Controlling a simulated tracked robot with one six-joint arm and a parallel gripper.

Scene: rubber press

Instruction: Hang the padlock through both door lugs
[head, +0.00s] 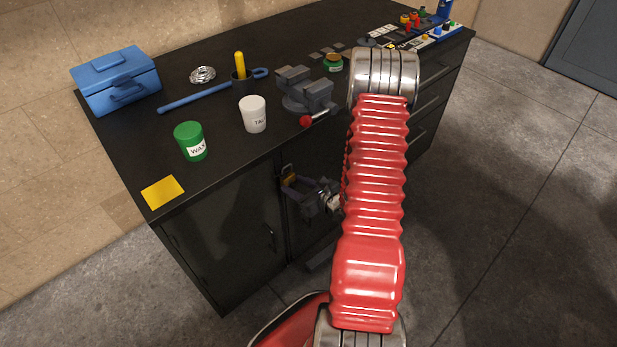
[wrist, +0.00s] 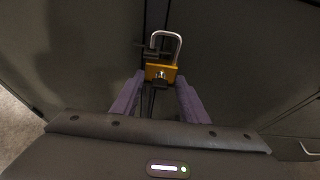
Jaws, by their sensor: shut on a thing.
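The padlock has a brass-yellow body (wrist: 153,72) and a silver shackle (wrist: 165,40) pointing away from me in the wrist view. My gripper (wrist: 158,82) is shut on the padlock body, with one purple-grey finger on each side. Dark door lugs (wrist: 150,52) show at the seam between the two cabinet doors, close by the shackle's left leg. I cannot tell whether the shackle passes through them.
The black cabinet doors (head: 220,235) stand shut, with a handle (head: 270,237) on the left door. On the bench top are a blue toolbox (head: 117,85), a green wax tub (head: 190,142), a white tub (head: 253,114) and a vise (head: 305,92). My red arm hides part of the cabinet.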

